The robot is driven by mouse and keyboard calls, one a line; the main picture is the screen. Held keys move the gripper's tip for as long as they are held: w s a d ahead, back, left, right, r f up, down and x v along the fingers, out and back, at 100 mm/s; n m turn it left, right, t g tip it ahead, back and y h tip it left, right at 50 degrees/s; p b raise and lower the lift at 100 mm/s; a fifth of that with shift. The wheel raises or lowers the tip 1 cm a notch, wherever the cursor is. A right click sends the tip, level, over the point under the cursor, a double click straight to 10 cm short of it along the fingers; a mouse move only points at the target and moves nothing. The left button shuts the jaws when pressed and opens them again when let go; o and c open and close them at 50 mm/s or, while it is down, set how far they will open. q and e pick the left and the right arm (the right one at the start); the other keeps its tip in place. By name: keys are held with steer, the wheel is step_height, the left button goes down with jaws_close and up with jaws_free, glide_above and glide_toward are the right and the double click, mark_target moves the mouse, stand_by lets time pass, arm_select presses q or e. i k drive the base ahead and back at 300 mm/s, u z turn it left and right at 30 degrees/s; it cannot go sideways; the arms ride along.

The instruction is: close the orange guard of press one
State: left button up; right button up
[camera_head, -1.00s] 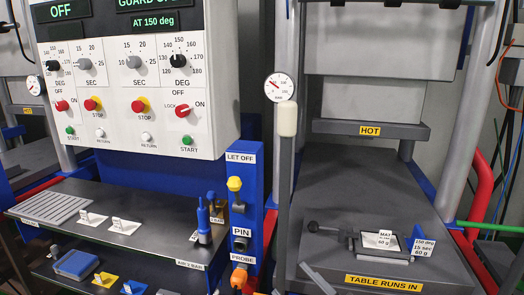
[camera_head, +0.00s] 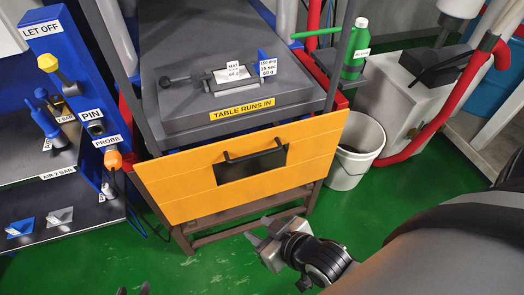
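The orange guard (camera_head: 185,183) is a wide panel hanging low across the front of the press, below the table edge. It has a dark bar handle (camera_head: 255,154) above a dark rectangular window (camera_head: 250,168). The press table (camera_head: 170,115) above it stays exposed, with a small mould and cards on it. My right gripper (camera_head: 262,231) is in front of and below the guard, apart from it, with its pale fingers spread and nothing between them.
A blue post (camera_head: 75,80) with yellow and orange knobs stands left of the press, beside a dark shelf. A white bucket (camera_head: 352,160), a green bottle (camera_head: 355,50) and a red pipe (camera_head: 460,105) are at the right. Green floor (camera_head: 220,270) is clear in front.

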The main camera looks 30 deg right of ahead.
mark_target(183, 185)
steer(key=z, duration=0.4)
steer(key=k, duration=0.3)
steer(key=z, duration=0.4)
steer(key=i, duration=0.45)
steer(key=z, duration=0.5)
steer(key=k, duration=1.1)
steer(key=z, duration=0.7)
steer(key=i, duration=1)
steer(key=u, duration=0.6)
